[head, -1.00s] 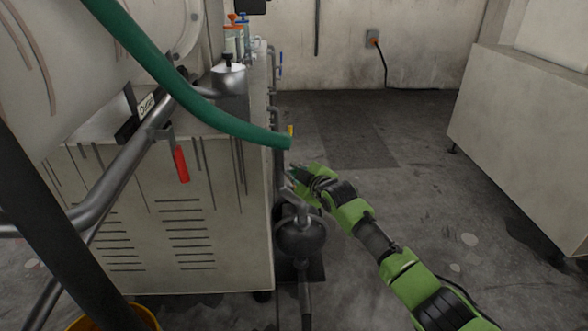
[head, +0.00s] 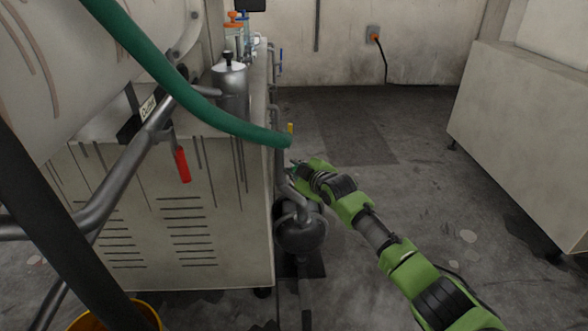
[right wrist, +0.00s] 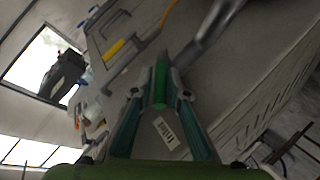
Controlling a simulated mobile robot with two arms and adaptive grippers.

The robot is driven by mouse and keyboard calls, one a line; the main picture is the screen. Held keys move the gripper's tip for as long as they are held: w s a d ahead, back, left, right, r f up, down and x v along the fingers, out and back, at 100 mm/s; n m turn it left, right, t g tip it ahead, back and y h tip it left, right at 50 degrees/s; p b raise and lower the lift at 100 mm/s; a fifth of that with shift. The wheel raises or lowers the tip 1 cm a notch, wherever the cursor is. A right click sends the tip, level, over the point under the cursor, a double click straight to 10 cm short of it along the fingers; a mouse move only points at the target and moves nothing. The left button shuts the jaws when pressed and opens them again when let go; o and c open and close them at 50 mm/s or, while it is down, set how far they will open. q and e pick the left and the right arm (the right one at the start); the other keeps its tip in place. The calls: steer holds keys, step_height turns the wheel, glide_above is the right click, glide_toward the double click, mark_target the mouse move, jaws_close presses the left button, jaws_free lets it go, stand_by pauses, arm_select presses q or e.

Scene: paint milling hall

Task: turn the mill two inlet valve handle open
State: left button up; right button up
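In the right wrist view, a green valve handle (right wrist: 160,86) stands between the two teal fingers of my right gripper (right wrist: 161,90). The finger pads lie against both its sides, so the gripper looks shut on it. A white label (right wrist: 165,130) sits just below; its text is hard to read. In the head view, my right gripper (head: 296,170) is at the pipework on the right side of the pale machine cabinet (head: 170,225). The green handle is hard to make out there. My left gripper is not in view.
A yellow handle (head: 290,128) stands above my right gripper; it also shows in the right wrist view (right wrist: 113,48). A green hose (head: 190,100) hangs across. A red handle (head: 182,165) is by the outlet sign (head: 148,108). A dark pump (head: 302,232) stands below. Floor right is free.

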steer(key=shift+o, duration=0.5)
steer(key=shift+s+r, duration=0.1)
steer(key=shift+s, duration=0.1)
steer(key=v, duration=1.1)
steer(key=shift+s, duration=0.3)
steer(key=shift+d, duration=0.15)
